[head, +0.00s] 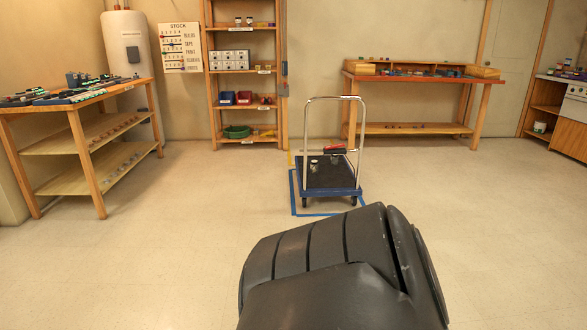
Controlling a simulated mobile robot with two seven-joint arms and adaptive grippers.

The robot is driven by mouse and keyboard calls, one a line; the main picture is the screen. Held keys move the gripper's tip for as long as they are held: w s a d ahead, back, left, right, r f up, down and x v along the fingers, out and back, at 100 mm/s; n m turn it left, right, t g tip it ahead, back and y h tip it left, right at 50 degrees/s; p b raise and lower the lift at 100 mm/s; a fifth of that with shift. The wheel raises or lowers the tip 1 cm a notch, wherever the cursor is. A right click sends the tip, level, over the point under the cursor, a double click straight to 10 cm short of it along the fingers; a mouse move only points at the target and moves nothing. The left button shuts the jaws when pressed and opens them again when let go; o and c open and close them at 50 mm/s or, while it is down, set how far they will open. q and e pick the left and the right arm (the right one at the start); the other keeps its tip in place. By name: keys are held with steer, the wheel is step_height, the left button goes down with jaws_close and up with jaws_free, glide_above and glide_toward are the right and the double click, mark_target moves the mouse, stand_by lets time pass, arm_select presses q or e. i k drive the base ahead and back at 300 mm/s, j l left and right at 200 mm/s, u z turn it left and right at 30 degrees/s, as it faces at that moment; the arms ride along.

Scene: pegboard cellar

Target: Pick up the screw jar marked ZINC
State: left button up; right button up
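No label reading ZINC can be made out from here. Small jar-like items (249,21) stand on an upper shelf of the tall wooden shelf unit (209,75) at the back. Another small jar-like item (314,164) stands on the deck of the blue hand cart (341,192), with a red and black item (334,149) close by. Their markings are too small to read. Neither of my grippers is in view; only a dark grey part of my own body fills the lower middle.
A wooden workbench (85,143) with tools stands at left, beside a tall white tank (133,58). Another bench (407,128) is along the back wall. A white stove-like unit (575,101) is at far right. Blue tape (293,197) marks the floor around the cart. Open floor lies on both sides.

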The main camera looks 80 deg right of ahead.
mark_target(314, 171)
steer(key=z, duration=2.75)
steer(key=i+j+u, duration=0.35)
steer(key=i, duration=0.75)
steer(key=i+j+u, duration=0.1)
steer(key=i+u, duration=0.25)
steer(key=i, duration=2.45)
steer(key=i+z, duration=0.4)
steer(key=i+j+z, duration=0.25)
steer(key=z, duration=0.15)
steer(key=i+j+z, duration=0.85)
steer(key=j+z, duration=0.15)
steer(key=z, duration=0.15)
steer(key=i+j+z, duration=0.15)
steer(key=j+z, duration=0.2)
steer(key=i+j+z, duration=0.1)
steer(key=j+z, duration=0.6)
steer(key=j, duration=0.2)
